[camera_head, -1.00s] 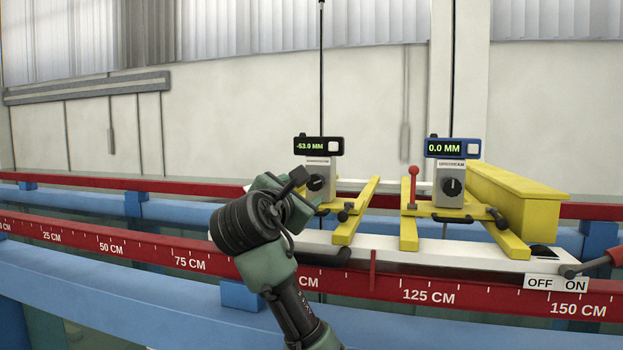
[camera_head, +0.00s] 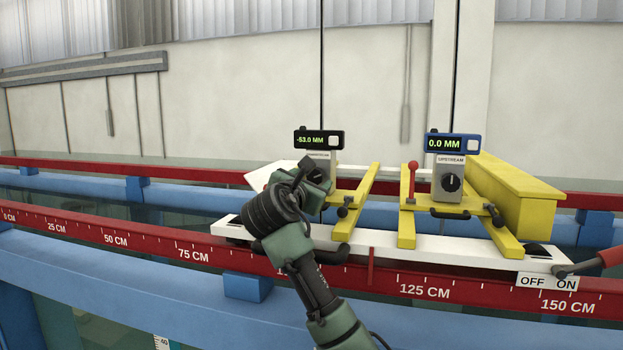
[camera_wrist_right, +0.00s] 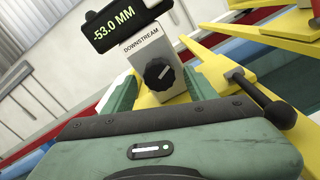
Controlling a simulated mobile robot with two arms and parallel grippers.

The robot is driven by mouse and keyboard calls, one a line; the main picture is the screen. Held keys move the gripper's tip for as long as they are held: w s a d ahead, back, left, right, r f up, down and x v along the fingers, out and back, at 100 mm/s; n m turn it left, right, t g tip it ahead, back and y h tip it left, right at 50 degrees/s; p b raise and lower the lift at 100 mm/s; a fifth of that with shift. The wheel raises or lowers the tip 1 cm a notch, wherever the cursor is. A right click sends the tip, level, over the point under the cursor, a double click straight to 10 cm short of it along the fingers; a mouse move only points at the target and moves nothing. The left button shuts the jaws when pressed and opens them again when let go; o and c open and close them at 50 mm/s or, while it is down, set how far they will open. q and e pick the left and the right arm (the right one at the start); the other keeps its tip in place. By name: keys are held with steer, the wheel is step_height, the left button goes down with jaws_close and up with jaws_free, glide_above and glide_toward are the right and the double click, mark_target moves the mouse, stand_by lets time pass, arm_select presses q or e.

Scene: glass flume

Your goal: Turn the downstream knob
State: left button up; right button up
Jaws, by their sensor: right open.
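The downstream knob (camera_wrist_right: 160,73) is a black round dial on a light box labelled DOWNSTREAM (camera_wrist_right: 148,55). My right gripper (camera_wrist_right: 160,90) is open, with one green finger on each side of the knob in the wrist view. I cannot tell whether the fingers touch it. In the head view my right gripper (camera_head: 314,178) covers the knob and most of its box. The black downstream display (camera_head: 318,140) above reads -53.0 MM. My left gripper is not in view.
The upstream knob (camera_head: 451,183) is to the right, under a blue display (camera_head: 453,143) reading 0.0 MM. A red-tipped lever (camera_head: 412,180) stands between the two units. Yellow rails (camera_head: 362,200), a black-ended handle (camera_wrist_right: 278,115) and the red scale rail (camera_head: 130,240) are close by.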

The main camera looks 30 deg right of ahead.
jaws_close()
steer(key=shift+n, duration=0.3)
jaws_free()
steer(key=b+v, duration=0.3)
steer(key=v, duration=0.3)
steer(key=shift+s+a+f+b, duration=0.1)
steer(key=shift+s+a+b, duration=0.1)
steer(key=shift+a+b, duration=0.2)
steer(key=shift+s+a, duration=0.35)
steer(key=shift+s, duration=0.05)
